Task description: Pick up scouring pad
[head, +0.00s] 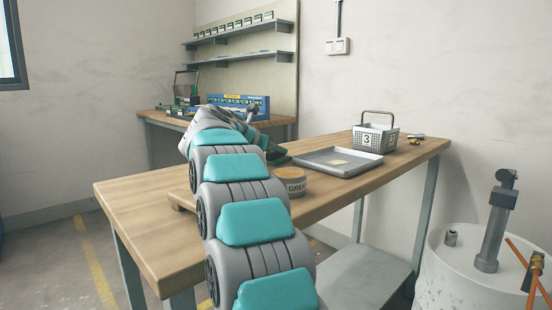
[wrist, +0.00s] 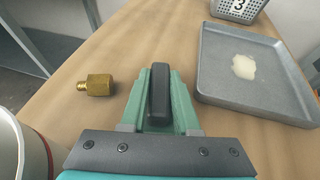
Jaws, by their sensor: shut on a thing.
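My gripper (wrist: 159,90) is shut on a dark grey block with rounded edges, which looks like the scouring pad (wrist: 158,96). The pad is seen nearly edge-on between the two green fingers in the wrist view. The tabletop is behind it; I cannot tell whether the pad still touches the wood. In the head view my gripper (head: 272,151) is over the wooden table, left of the metal tray, and is partly hidden behind my arm.
The wooden table (head: 140,210) carries a grey tray (wrist: 214,93) with a pale patch in it. A wire basket marked 3 (head: 372,139) stands behind the tray. A brass fitting (wrist: 96,85) lies left of my gripper. A grease tin (head: 291,183) stands nearer.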

